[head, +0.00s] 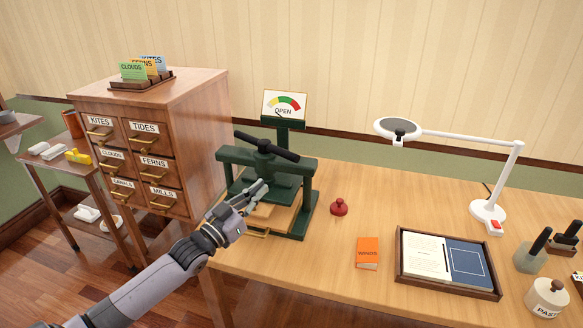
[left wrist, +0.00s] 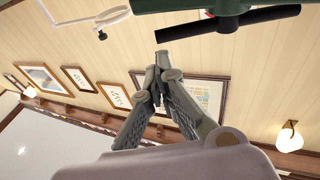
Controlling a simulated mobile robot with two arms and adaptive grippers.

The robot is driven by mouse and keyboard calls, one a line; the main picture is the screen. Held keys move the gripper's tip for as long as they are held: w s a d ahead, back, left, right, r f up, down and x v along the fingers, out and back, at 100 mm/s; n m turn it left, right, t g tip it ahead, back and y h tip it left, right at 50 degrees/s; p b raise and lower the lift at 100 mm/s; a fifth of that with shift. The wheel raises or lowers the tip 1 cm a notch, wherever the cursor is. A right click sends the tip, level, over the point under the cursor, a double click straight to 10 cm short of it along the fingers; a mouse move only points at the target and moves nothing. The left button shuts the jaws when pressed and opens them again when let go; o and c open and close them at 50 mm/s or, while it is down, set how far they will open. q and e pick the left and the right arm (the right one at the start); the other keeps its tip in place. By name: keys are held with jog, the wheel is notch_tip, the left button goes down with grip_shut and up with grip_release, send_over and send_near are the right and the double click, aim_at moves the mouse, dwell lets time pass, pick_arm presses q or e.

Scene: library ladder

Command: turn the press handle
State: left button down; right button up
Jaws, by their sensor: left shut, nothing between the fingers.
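The green press (head: 312,178) stands on the wooden table beside the drawer cabinet. Its dark bar handle (head: 266,146) sits on top, slanting from upper left to lower right. A dial sign (head: 284,105) behind it reads OPEN. My left gripper (head: 262,188) is shut and empty, in front of the press and below the handle in the head view. In the left wrist view my left gripper (left wrist: 157,60) shows its fingers together, with the dark handle (left wrist: 205,28) beyond the tips and apart from them. My right gripper is in neither view.
A red knobbed object (head: 339,207), an orange book (head: 367,253) and a tray (head: 447,285) with papers lie right of the press. A white lamp (head: 488,211) stands farther right. The wooden cabinet (head: 193,110) stands close on the left.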

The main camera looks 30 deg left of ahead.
aim_at(293, 160)
pick_arm(q)
jog(key=p+x, duration=0.1)
jog(key=x, duration=0.9)
jog(key=shift+w+p, duration=0.3)
jog(key=shift+w, duration=0.25)
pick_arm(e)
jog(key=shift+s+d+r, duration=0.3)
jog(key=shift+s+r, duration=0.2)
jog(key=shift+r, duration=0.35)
pick_arm(q)
jog(key=shift+d, duration=0.1)
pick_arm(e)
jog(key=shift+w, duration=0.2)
